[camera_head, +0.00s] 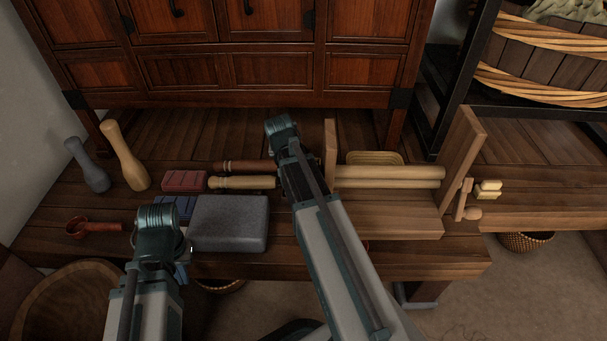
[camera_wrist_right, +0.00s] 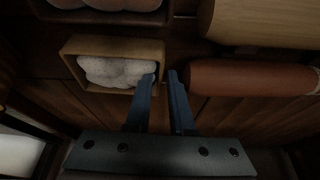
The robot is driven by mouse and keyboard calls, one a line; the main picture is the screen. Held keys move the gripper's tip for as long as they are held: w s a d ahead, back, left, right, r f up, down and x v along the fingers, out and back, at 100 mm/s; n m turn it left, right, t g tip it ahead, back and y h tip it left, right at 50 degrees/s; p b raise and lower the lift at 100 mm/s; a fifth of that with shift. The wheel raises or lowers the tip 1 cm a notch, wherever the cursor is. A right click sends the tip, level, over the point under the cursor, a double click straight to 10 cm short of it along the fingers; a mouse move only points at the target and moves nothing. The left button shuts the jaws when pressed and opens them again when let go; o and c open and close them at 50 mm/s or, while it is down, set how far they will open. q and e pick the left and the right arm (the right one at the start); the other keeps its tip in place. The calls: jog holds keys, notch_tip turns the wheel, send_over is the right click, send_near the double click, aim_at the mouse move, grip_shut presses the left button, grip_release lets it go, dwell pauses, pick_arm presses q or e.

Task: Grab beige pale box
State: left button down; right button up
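A pale beige box (camera_wrist_right: 155,52) with whitish lumpy contents shows at the upper left of the right wrist view. My right gripper (camera_wrist_right: 162,76) is open and empty there. Its two dark fingertips are a little apart at the box's right-hand wall, the left tip overlapping the box's edge in the picture. I cannot tell whether they touch it. In the head view my right arm hides its gripper, and I cannot make out this box. My left gripper (camera_head: 170,245) is at the lower left, beside a grey stone block (camera_head: 230,222); its fingers are not clear.
A reddish-brown roller (camera_wrist_right: 250,78) and a beige roller (camera_wrist_right: 262,22) lie right of my right gripper. Another brown box (camera_wrist_right: 110,16) is at the wrist view's top. The head view shows a wooden rack (camera_head: 385,222), a red box (camera_head: 185,181) and a cabinet (camera_head: 230,70) behind.

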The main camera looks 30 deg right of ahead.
grip_shut()
dwell(1.4)
